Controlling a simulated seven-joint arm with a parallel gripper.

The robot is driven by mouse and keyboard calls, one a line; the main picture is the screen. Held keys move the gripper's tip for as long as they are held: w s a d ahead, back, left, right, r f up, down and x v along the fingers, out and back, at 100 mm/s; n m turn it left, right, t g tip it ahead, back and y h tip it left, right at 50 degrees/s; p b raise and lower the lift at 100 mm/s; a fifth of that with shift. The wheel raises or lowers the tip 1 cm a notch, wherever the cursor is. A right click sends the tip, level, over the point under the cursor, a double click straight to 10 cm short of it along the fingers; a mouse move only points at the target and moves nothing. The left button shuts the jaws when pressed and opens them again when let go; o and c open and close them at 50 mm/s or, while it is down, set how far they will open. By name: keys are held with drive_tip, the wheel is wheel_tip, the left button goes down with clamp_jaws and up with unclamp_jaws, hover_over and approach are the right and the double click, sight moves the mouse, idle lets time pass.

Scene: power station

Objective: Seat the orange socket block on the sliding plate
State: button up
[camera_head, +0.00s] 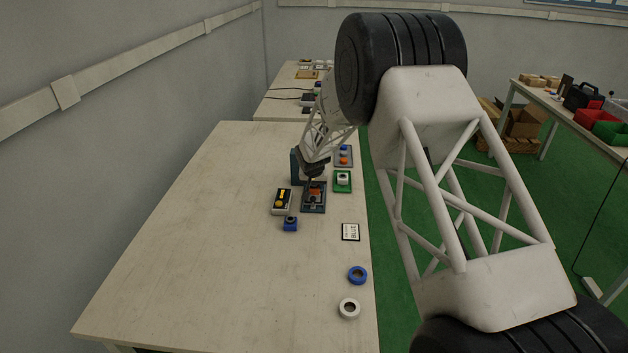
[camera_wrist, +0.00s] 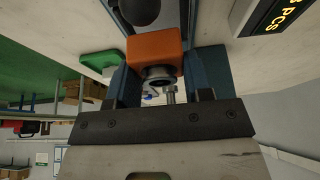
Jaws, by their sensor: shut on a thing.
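The orange socket block (camera_wrist: 155,47) is between the two fingers of my gripper (camera_wrist: 168,80) in the wrist view, and the gripper is shut on it. A round metal and black part shows on the block's near face. In the head view the orange block (camera_head: 314,192) shows at a dark plate unit (camera_head: 313,209), with my gripper (camera_head: 312,178) just above it. I take this unit to be the one with the sliding plate. Whether the block touches the plate or hangs just above it cannot be told.
A black and yellow device (camera_head: 281,201) and a blue block (camera_head: 291,224) stand left of the unit. A green-based white part (camera_head: 342,180) is on its right. A card (camera_head: 350,232), blue ring (camera_head: 357,275) and white ring (camera_head: 349,308) lie nearer. The table's left is clear.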

drive_tip(key=shift+f, duration=0.8)
drive_tip(key=shift+f, duration=0.6)
idle(1.1)
drive_tip(key=o, duration=1)
drive_tip(key=shift+r, duration=0.1)
drive_tip(key=v, duration=0.7)
drive_tip(key=shift+r, duration=0.3)
drive_tip(key=shift+s, duration=0.15)
